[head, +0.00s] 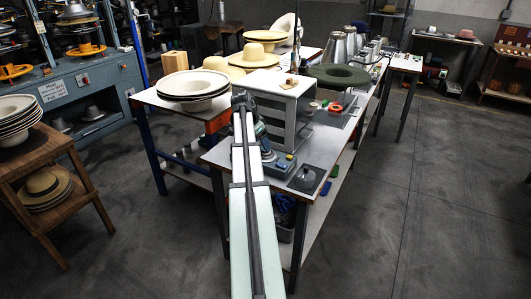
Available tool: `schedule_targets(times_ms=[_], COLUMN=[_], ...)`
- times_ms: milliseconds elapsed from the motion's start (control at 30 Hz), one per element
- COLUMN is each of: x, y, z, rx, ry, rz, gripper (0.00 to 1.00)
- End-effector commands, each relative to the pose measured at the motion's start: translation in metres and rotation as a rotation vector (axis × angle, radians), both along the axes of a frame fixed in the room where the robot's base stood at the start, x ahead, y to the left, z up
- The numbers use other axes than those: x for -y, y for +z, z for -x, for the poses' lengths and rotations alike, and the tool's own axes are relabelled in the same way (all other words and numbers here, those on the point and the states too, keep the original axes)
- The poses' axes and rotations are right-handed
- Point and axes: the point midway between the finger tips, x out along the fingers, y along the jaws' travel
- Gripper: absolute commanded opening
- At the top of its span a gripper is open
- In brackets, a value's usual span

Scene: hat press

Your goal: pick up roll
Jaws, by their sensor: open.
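A small red-orange roll (335,107) lies on the grey worktable (325,145), to the right of a white cabinet. My long pale arm reaches forward from the bottom of the picture to the table's left side. My gripper (268,153) is at its far end, dark and small, in front of the cabinet and left of the roll. It is open and apart from the roll. My arm partly hides it, and its fingertips are hard to make out.
The white cabinet (271,105) stands between my gripper and the roll. A green hat (338,77) lies behind the roll. The floor to the right is clear.

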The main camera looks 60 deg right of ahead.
Motion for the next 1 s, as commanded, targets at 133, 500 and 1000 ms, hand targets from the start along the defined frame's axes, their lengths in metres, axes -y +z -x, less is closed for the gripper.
schedule_targets(times_ms=[133, 500, 1000], x=[0.01, 0.022, 0.022], y=[-0.014, -0.041, -0.041], z=[0.001, 0.006, 0.006], rx=[0.0, 0.0, 0.0], ry=[0.0, 0.0, 0.001], rz=[-0.001, 0.0, 0.0], gripper=[0.73, 0.73, 0.37])
